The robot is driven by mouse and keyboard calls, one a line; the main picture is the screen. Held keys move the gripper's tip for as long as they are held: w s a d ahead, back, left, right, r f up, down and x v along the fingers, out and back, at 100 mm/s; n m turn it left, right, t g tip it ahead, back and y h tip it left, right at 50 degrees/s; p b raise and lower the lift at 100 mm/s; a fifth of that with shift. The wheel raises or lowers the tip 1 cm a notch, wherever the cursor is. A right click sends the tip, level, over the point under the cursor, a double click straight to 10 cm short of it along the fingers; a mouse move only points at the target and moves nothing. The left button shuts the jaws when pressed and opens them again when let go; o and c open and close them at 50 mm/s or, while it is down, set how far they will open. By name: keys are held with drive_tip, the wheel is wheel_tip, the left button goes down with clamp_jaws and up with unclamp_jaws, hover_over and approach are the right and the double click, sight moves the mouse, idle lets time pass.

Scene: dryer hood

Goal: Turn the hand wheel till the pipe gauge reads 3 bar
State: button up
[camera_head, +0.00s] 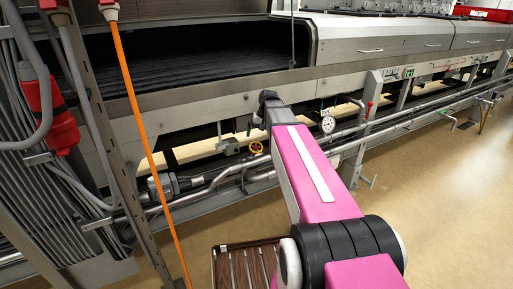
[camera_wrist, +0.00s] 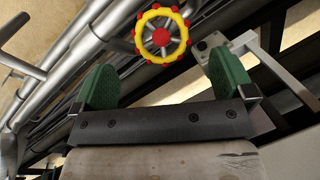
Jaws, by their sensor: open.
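The hand wheel (camera_wrist: 161,36) has a yellow rim with red knobs and a red hub, and shows ahead of my gripper in the wrist view. In the head view my gripper (camera_head: 265,103) is dark and partly hidden at the arm's end. A round white gauge (camera_head: 327,125) stands right of my arm; its reading is too small to tell.
Steel pipes (camera_wrist: 62,62) run beside the wheel, and a metal bracket (camera_wrist: 262,68) lies close to the right finger. The machine (camera_head: 365,42) fills the back. An orange cable (camera_head: 143,120) hangs at the left. Open floor (camera_head: 440,190) lies to the right.

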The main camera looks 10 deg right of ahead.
sight(256, 147)
drive_tip(key=shift+x, duration=3.55)
drive_tip(key=c, duration=0.9)
